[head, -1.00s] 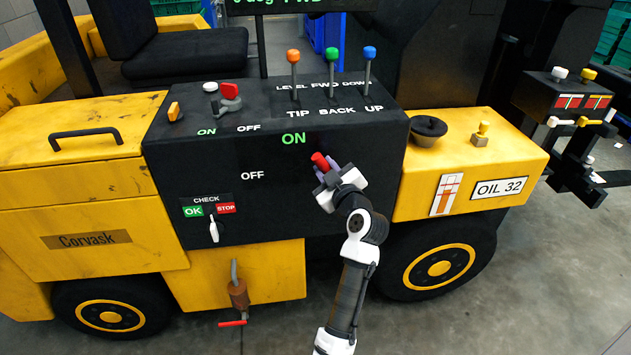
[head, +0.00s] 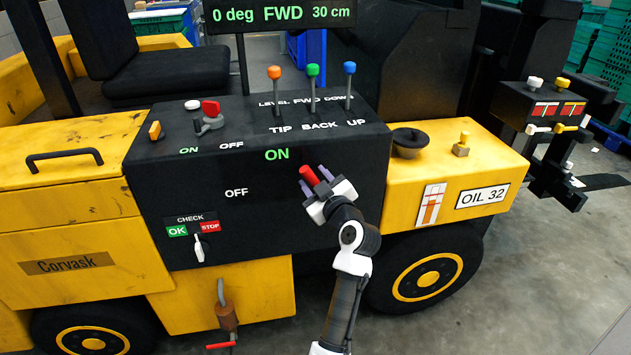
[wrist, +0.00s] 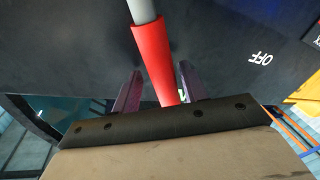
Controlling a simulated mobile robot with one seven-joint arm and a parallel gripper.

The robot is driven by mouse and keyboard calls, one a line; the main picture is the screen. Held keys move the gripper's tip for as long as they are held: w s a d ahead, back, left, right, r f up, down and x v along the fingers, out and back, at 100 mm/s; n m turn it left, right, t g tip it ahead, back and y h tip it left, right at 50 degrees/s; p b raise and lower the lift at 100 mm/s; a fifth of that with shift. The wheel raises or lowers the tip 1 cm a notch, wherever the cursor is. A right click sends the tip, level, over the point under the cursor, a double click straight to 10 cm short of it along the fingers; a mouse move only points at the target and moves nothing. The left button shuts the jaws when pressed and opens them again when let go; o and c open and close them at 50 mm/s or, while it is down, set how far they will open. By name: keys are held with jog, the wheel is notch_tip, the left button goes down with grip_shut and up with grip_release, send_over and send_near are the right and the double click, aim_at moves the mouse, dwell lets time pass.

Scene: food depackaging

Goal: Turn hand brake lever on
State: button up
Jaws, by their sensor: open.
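The hand brake lever has a red handle (head: 309,175) in front of the black side panel, below and right of a lit green ON label (head: 277,154). A white OFF label (head: 236,193) is further left and lower. In the wrist view the red handle (wrist: 152,58) and its grey shaft run up between my purple fingers. My gripper (head: 315,182) is open, with one finger on each side of the handle. Gaps show between handle and fingers in the wrist view (wrist: 158,88). The lever's pivot is hard to make out.
Three knobbed levers (head: 313,71) rise from the panel top. A red-handled switch (head: 210,110) and a CHECK toggle (head: 199,247) are to the left. A black funnel-like cap (head: 410,140) and yellow valve (head: 462,144) are to the right. Floor is clear at lower right.

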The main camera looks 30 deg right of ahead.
jog(key=s+b, duration=0.3)
jog(key=s, duration=1)
jog(key=shift+s+a, duration=0.4)
